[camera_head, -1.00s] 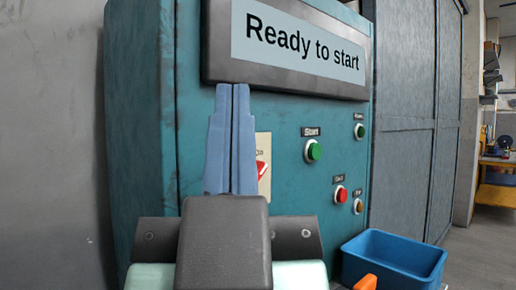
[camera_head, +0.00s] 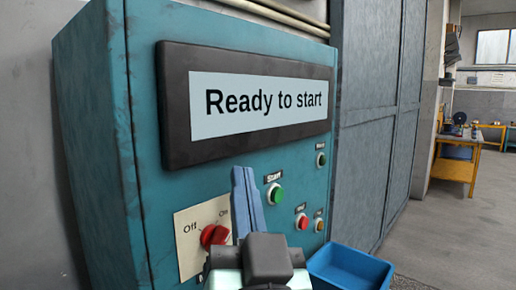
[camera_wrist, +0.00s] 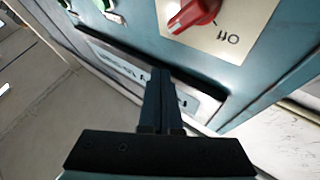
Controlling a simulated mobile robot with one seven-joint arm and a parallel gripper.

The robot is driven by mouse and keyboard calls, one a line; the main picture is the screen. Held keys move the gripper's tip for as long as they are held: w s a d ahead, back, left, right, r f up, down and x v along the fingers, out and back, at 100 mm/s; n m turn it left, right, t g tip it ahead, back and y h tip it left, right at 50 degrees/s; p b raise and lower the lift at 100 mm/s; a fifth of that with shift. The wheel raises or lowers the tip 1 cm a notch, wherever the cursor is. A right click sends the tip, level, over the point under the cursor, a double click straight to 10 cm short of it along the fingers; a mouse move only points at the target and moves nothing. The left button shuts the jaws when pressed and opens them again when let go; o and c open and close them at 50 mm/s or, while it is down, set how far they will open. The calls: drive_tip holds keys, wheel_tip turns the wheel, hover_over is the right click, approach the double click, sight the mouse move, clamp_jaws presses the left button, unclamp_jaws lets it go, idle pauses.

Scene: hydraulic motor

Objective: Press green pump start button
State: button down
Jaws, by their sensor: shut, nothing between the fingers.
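The green start button (camera_head: 275,194) sits under a "Start" label on the teal cabinet (camera_head: 98,150), just right of my gripper in the head view. My gripper (camera_head: 243,172) is shut and empty, its blue fingers pointing up in front of the panel. In the wrist view my gripper (camera_wrist: 160,75) shows dark against the display, and a green button shows partly at the top left edge. Whether the fingertips touch the panel cannot be told.
A red rotary switch (camera_head: 213,235) on an Off/On plate is left of my gripper. A red button (camera_head: 302,221) and smaller buttons are to the right. The "Ready to start" display (camera_head: 262,102) is above. A blue bin (camera_head: 350,268) stands at lower right.

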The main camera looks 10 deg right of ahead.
sight(277, 195)
drive_tip(key=w+d+f+m+g+p, duration=0.1)
drive_tip(key=w+d+m+g+p, duration=0.3)
drive_tip(key=d+p, duration=0.75)
drive_tip(key=s+d+f+m+g+p, duration=0.2)
drive_tip(key=s+f+m+g+p, duration=0.2)
drive_tip(key=p, duration=1.3)
drive_tip(key=shift+s+d+f+m+h, duration=0.25)
drive_tip(key=shift+s+m+h, duration=0.15)
drive_tip(key=shift+s+m, duration=0.5)
drive_tip(key=shift+w+a, duration=0.1)
drive_tip(key=shift+w, duration=0.15)
drive_tip(key=w+a+p, duration=0.2)
drive_tip(key=w+a, duration=0.3)
drive_tip(key=w, duration=0.1)
drive_tip(key=shift+w+a+p, duration=0.15)
drive_tip(key=shift+w+p, duration=0.25)
drive_tip(key=shift+r, duration=0.1)
drive_tip(key=shift+w+a, duration=0.3)
drive_tip(key=shift+w, duration=0.05)
